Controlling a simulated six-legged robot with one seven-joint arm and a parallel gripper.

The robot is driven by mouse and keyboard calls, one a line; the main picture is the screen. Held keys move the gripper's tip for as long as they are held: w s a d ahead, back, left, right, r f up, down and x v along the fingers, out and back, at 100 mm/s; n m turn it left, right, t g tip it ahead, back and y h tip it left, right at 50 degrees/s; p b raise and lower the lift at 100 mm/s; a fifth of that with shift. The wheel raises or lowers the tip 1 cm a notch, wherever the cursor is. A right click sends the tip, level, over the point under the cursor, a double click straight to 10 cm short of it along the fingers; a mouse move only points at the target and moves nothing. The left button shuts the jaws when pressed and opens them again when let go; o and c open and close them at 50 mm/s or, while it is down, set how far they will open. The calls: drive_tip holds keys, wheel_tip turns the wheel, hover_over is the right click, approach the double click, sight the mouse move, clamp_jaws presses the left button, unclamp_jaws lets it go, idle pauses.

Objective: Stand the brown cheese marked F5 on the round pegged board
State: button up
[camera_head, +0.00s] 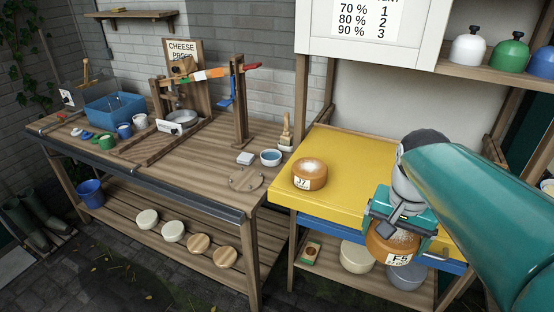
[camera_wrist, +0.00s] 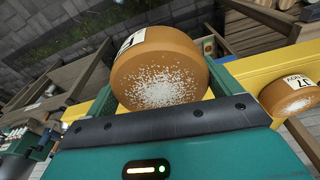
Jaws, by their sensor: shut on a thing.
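The brown cheese marked F5 (camera_head: 390,250) is a round wheel with a white label and white specks on top. My gripper (camera_head: 398,236) is shut on its sides and holds it in front of the yellow table's front edge. In the wrist view the cheese (camera_wrist: 160,78) sits between the two teal fingers, its speckled face toward the camera and part of its label at the upper left. The round pegged board (camera_head: 246,180) is a wooden disc at the right end of the left workbench. It looks bare and is well to the left of my gripper.
A brown cheese marked J7 (camera_head: 310,174) stands on the yellow tabletop (camera_head: 345,155). A wooden press frame (camera_head: 238,105) rises behind. The floor in front is clear.

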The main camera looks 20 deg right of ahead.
drive_tip(key=w+a+f+n, duration=0.3)
drive_tip(key=w+a+f, duration=0.4)
drive_tip(key=w+f, duration=0.3)
drive_tip(key=w+a+f+n, duration=0.4)
drive_tip(key=w+a+f, duration=0.3)
drive_tip(key=w+f, duration=0.4)
drive_tip(key=w+a+f+n+y, duration=0.1)
drive_tip(key=w+a+f+n, duration=0.3)
drive_tip(key=w+a+f, duration=0.4)
drive_tip(key=w+f, duration=0.3)
drive_tip(key=shift+w+f, duration=0.25)
drive_tip(key=shift+f, duration=0.05)
